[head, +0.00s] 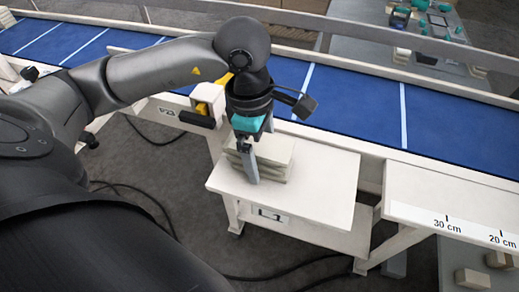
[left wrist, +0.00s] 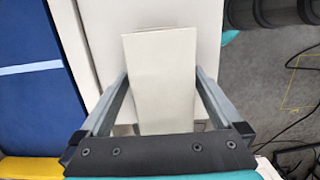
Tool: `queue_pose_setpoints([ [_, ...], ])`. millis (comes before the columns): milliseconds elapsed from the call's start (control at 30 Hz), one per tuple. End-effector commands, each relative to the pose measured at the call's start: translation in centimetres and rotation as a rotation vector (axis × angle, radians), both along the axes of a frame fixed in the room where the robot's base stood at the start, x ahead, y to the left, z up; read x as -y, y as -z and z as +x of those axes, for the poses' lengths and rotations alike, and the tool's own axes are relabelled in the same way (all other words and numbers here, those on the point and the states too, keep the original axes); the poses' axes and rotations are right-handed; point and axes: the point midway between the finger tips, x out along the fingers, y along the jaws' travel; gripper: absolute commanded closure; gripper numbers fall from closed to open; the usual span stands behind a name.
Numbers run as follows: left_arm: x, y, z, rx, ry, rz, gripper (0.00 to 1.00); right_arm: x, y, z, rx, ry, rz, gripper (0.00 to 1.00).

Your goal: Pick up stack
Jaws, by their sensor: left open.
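A stack of flat pale sheets or slabs (head: 272,154) lies on the small cream side table (head: 330,205) marked L1. In the left wrist view the top of the stack (left wrist: 160,75) is a plain pale rectangle. My left gripper (head: 250,178) points down at the stack. In the left wrist view its two fingers (left wrist: 160,88) stand apart, one on each side of the stack. The wrist view shows a narrow gap at the sides, though I cannot tell whether a finger touches. My right gripper is not in view.
A blue conveyor belt (head: 350,103) with white cross lines runs behind the table. A cream ledge with 30 cm and 20 cm marks (head: 450,205) stands at the right. Black cables lie on the grey floor (head: 165,185). The table's right part is clear.

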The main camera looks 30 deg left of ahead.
Motion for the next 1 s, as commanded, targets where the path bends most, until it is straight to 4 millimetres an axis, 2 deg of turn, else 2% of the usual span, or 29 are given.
queue_pose_setpoints([
  [67, 0.02, -0.03, 0.0, 0.0, 0.0, 0.0, 0.0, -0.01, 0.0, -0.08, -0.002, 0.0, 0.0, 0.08],
  [167, 0.02, -0.05, 0.01, 0.0, 0.0, -0.001, 0.09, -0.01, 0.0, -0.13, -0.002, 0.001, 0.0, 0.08],
  [900, 0.04, -0.1, 0.02, 0.0, 0.0, -0.001, 0.92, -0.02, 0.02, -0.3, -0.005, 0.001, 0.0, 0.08],
  [1000, 0.03, -0.12, 0.03, 0.001, 0.0, -0.002, 0.93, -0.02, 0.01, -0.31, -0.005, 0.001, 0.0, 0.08],
])
